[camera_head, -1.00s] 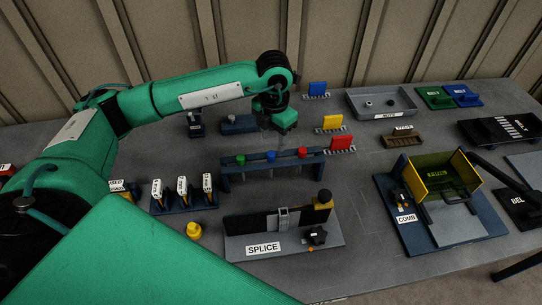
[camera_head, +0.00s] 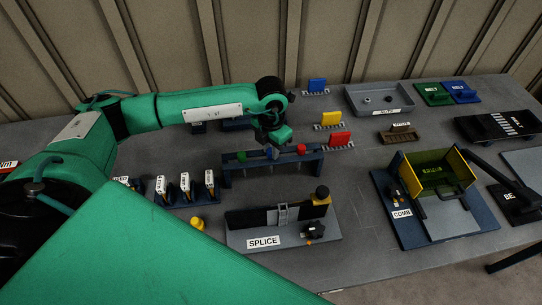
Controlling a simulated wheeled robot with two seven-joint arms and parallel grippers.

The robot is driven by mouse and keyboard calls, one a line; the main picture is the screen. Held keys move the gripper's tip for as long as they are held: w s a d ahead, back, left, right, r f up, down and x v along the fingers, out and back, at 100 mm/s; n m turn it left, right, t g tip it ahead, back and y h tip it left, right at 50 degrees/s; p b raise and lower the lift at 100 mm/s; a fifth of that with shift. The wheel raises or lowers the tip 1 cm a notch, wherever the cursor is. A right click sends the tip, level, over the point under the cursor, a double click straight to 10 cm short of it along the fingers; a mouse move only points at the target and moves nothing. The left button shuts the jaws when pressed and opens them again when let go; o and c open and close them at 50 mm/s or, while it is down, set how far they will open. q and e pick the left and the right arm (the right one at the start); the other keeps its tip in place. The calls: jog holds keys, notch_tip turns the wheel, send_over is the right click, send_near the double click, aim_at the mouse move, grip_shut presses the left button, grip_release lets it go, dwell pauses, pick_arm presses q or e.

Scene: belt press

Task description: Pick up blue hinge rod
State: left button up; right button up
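The dark blue rack (camera_head: 227,177) stands mid-table and holds rods with coloured heads. The green-headed rod (camera_head: 241,157) is at its left and the red-headed rod (camera_head: 301,149) at its right. The blue hinge rod (camera_head: 271,154) stands between them, mostly hidden by my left gripper. My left gripper (camera_head: 270,151) points down right at the blue head, with its fingers at the level of the rod tops. The fingers are small and dark, so I cannot tell whether they are open or closed on it. My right gripper is not in view.
The SPLICE fixture (camera_head: 263,241) stands in front of the rack. A stand of white-labelled tools (camera_head: 186,190) is to its left, and a yellow knob (camera_head: 197,223) is near it. Blue, yellow and red (camera_head: 340,139) plates stand behind and right. The COMB fixture (camera_head: 440,220) is at right.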

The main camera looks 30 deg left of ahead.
pick_arm(q)
grip_shut()
jog(key=shift+r, duration=0.1)
